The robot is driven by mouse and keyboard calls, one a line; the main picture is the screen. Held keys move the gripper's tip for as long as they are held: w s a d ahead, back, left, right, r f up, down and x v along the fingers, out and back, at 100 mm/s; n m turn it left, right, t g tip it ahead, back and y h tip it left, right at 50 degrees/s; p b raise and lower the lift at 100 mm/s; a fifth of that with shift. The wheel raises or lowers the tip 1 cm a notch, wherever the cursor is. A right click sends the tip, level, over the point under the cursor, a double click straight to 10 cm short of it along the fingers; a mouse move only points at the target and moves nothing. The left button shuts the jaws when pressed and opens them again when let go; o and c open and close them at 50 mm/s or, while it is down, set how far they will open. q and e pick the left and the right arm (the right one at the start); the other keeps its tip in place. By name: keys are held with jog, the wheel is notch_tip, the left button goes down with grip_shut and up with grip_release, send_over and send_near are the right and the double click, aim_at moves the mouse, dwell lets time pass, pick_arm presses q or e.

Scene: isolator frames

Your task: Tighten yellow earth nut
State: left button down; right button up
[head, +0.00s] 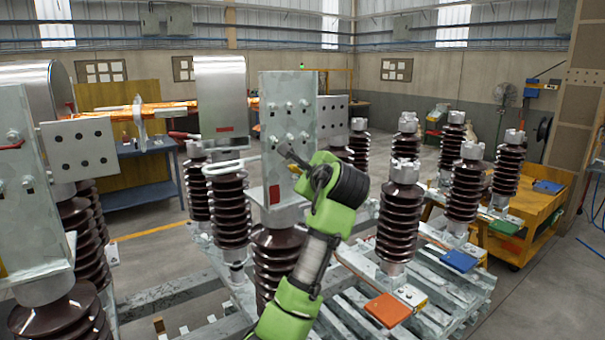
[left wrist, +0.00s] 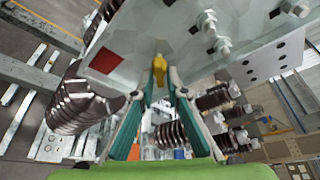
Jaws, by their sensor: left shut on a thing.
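The yellow earth nut (left wrist: 159,68) shows in the left wrist view at the lower edge of a grey metal plate, which also carries several bolts. My left gripper (left wrist: 158,82) has its teal and grey fingers closed around the nut. In the head view my left gripper (head: 288,153) reaches up to the face of the upright bolted plate (head: 290,110), on top of a brown ribbed insulator (head: 280,262). The nut itself cannot be made out clearly in the head view. How far it is screwed in cannot be told. My right gripper is out of view.
Another isolator with a bolted plate (head: 85,150) stands at the left. Several ribbed insulators stand on a pallet (head: 440,305) at the right, near a yellow cart (head: 535,235). A blue workbench (head: 150,165) stands behind. Open floor shows at the far right.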

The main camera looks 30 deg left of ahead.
pick_arm(q)
jog(key=m+g, duration=0.2)
jog(key=m, duration=0.1)
jog(key=shift+s+a+r, duration=0.1)
jog(key=shift+a+r, duration=0.1)
jog(key=shift+r, duration=0.1)
jog(key=shift+m+g+y, duration=0.3)
jog(key=shift+m+g, duration=0.5)
jog(key=shift+m, duration=0.4)
jog(key=c, duration=2)
grip_release()
jog(key=shift+a+f, duration=0.15)
jog(key=shift+f, duration=0.1)
jog(key=shift+v, duration=6)
